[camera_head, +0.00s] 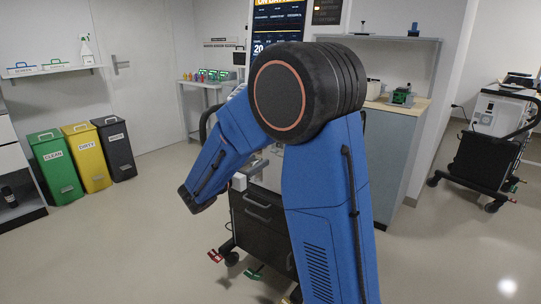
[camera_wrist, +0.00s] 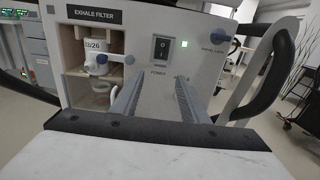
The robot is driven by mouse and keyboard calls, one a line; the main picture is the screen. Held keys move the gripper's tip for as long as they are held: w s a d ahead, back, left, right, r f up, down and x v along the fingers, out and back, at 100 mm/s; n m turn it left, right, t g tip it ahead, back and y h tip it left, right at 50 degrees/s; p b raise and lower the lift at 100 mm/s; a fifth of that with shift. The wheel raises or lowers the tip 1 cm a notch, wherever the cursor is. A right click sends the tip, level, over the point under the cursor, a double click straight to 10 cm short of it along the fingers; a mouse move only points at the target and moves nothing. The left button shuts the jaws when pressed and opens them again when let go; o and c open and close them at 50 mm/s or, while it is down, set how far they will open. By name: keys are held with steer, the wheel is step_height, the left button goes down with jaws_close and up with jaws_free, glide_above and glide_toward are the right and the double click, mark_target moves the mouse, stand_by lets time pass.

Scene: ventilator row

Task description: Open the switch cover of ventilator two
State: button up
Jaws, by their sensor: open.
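The ventilator's front panel (camera_wrist: 215,60) fills the middle of the wrist view. It carries a black rocker switch (camera_wrist: 161,48) with the word POWER below it and a lit green lamp (camera_wrist: 184,44) to its right. I cannot make out a separate switch cover or a number naming this ventilator. My gripper (camera_wrist: 158,98) is open, its two grey ribbed fingers reaching toward the panel below the switch, with nothing seen between them. I cannot tell whether the fingertips touch the panel. In the head view my blue arm hides most of this ventilator's body, but its dark drawer base (camera_head: 262,220) shows.
Left of the switch is an open bay labelled EXHALE FILTER with a white filter (camera_wrist: 97,62). Another ventilator cart (camera_head: 490,150) stands far right. Bins stand left; the left floor is clear.

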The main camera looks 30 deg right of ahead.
steer(key=x, duration=0.9)
jaws_close()
